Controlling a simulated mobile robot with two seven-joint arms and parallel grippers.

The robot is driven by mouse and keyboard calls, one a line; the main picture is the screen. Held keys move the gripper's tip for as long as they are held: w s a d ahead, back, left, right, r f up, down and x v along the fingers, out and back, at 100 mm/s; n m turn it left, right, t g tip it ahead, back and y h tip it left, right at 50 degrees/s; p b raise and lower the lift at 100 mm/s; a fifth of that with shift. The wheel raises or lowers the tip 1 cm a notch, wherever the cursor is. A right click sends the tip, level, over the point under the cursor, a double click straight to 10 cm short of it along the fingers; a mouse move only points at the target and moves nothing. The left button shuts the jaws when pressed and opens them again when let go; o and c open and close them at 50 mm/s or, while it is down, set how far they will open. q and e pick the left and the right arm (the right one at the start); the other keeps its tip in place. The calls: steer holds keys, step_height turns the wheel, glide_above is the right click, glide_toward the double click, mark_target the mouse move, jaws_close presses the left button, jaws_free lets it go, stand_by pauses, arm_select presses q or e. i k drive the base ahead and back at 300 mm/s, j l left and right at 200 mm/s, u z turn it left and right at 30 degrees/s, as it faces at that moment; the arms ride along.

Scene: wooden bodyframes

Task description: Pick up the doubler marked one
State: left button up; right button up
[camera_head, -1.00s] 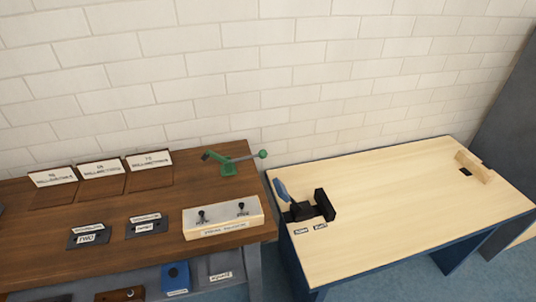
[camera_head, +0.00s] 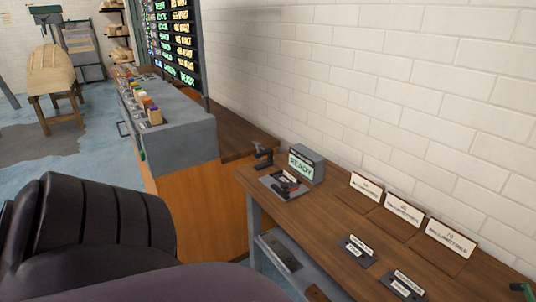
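Two dark plates with white labels lie on the brown wooden bench in the camera_head view. One plate (camera_head: 357,251) is left of the other plate (camera_head: 403,287); their print is too small to read surely. A grey device (camera_head: 285,186) with a dark and red part and a small label sits at the bench's left end. I cannot make out a doubler marked one. Neither gripper shows; a large dark part of my own body fills the lower left.
A display reading READY (camera_head: 306,164) stands behind the device. Three white sign cards (camera_head: 403,209) stand along the wall side of the brown bench (camera_head: 320,225). A grey cabinet (camera_head: 185,130) with coloured blocks and a lit board (camera_head: 178,45) stand farther left. A wooden form (camera_head: 52,75) stands beyond.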

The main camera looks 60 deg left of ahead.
mark_target(286, 176)
steer(key=k+l+u, duration=0.1)
steer(key=u, duration=1.65)
